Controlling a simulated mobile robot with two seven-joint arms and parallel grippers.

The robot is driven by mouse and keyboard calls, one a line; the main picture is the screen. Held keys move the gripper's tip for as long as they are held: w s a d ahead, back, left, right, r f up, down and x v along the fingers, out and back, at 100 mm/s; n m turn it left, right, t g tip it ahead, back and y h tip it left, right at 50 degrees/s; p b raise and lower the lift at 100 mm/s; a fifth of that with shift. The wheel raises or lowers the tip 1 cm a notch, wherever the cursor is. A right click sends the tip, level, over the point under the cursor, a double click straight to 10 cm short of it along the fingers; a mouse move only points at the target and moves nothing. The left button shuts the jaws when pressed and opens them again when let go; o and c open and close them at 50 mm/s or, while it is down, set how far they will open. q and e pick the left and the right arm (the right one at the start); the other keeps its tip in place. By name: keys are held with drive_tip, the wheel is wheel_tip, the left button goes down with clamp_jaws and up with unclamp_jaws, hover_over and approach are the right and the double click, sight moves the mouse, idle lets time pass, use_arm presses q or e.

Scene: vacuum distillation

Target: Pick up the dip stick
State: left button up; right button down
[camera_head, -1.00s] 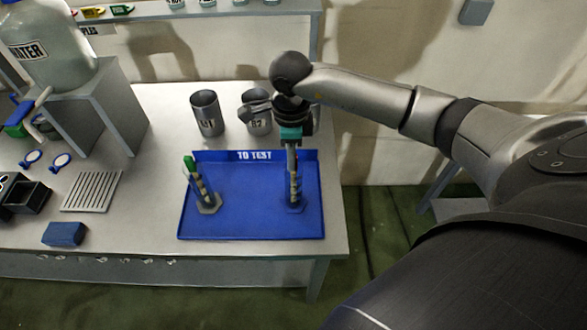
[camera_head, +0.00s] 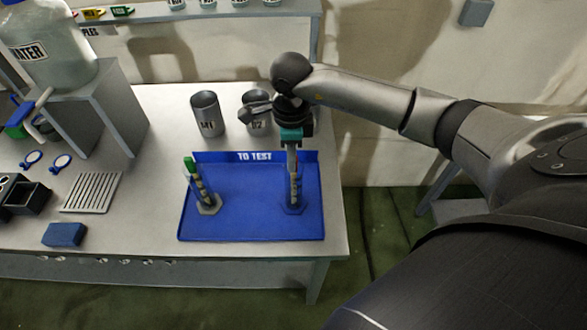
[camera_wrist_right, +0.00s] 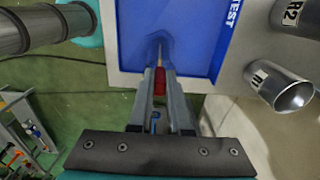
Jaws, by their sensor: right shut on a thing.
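A dip stick with a red top (camera_wrist_right: 160,80) stands in a slim cylinder (camera_head: 294,193) with a blue hexagonal foot, at the right of the blue "TO TEST" tray (camera_head: 250,228). My right gripper (camera_head: 293,168) points down over this cylinder and is shut on the red top, which shows between the fingers in the right wrist view. The stick's lower part is in or behind the cylinder, so I cannot tell how deep it sits. A second, green-topped stick (camera_head: 190,165) leans in a cylinder (camera_head: 207,197) with a grey foot at the tray's left. My left gripper is not in view.
Two labelled metal cups (camera_head: 206,114) (camera_head: 257,126) stand just behind the tray; the second is close to my right wrist. A slotted grey plate (camera_head: 92,192) and a blue block (camera_head: 64,234) lie left of the tray. The table's right edge is near.

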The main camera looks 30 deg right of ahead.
wheel_tip(320, 180, up, 20)
idle(0.8)
drive_tip(key=shift+r, duration=0.1)
wheel_tip(320, 180, up, 18)
drive_tip(key=p, duration=0.7)
drive_tip(key=shift+p, duration=0.4)
idle(0.5)
